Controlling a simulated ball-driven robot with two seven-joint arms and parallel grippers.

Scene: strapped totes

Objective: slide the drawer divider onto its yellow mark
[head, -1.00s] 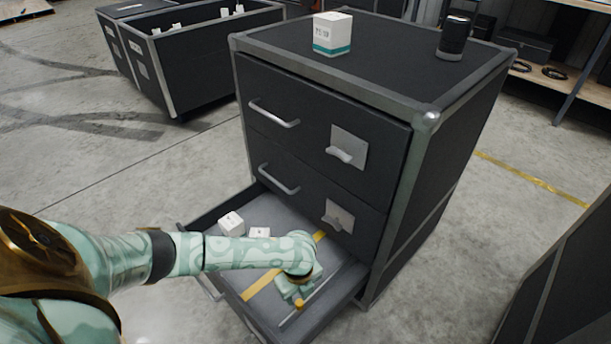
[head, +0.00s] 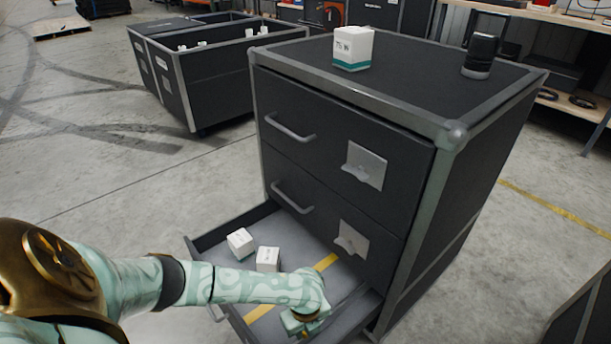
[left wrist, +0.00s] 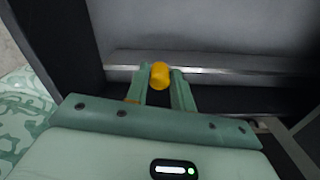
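The bottom drawer (head: 216,241) of the black cabinet is pulled out. A yellow mark (head: 327,262) runs as a stripe across its floor. The divider (head: 350,297) is a thin bar to the right of the mark, apart from it; in the left wrist view it is a pale metal edge (left wrist: 220,70). Its orange-yellow knob (left wrist: 160,75) sits between the fingertips of my left gripper (left wrist: 160,82), which look closed against both sides. In the head view my left gripper (head: 305,320) is down in the drawer's front and mostly hides the knob. My right gripper is out of view.
Two white cubes (head: 240,243) (head: 267,259) lie in the drawer left of the mark, close to my left forearm. The two upper drawers (head: 340,150) are shut. A white-and-teal box (head: 353,48) and a black cylinder (head: 480,56) stand on top.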

